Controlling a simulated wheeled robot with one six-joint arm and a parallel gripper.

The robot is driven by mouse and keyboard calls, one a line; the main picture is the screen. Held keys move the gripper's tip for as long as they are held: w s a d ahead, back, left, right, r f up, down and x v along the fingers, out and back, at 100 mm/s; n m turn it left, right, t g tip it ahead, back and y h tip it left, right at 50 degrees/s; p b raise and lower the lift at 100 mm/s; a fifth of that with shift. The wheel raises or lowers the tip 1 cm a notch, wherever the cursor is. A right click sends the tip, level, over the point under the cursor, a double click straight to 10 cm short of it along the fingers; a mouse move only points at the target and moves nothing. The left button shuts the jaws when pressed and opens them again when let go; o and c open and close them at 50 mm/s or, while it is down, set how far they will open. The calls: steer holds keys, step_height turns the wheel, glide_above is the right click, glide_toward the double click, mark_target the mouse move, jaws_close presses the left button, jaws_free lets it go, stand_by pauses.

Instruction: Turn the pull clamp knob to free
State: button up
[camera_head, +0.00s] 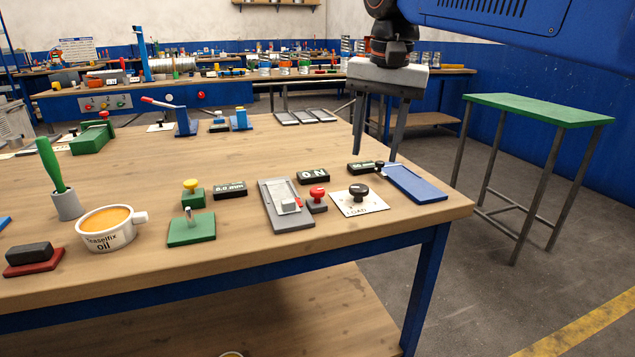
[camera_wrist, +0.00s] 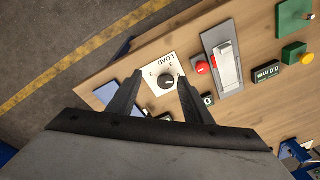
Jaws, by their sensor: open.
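My gripper (camera_head: 375,155) is open and empty, pointing down above the table near its right end. In the wrist view its two fingertips (camera_wrist: 158,80) frame a black round knob (camera_wrist: 167,81) on a white plate marked LOAD with numerals. The knob (camera_head: 358,192) and plate (camera_head: 368,206) also show in the head view, apart from the fingers. No label reads pull clamp or free, so I cannot tell if this knob is the clamp's. A red knob (camera_head: 317,192) and a yellow knob (camera_head: 190,185) stand farther left.
A grey slide fixture (camera_head: 275,215) lies left of the red knob. A display (camera_head: 313,176) reads 0 N; another (camera_head: 230,190) reads 0.0 mm. A blue plate (camera_head: 425,187) lies at the table's right edge.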

step_height(320, 180, up, 6)
steer(key=m+g, duration=0.1)
steer(key=m, duration=0.1)
glide_above(317, 189)
step_height(317, 189, down, 17)
steer(key=shift+s+r, duration=0.1)
stand_by(0.3)
steer(key=c, duration=1.1)
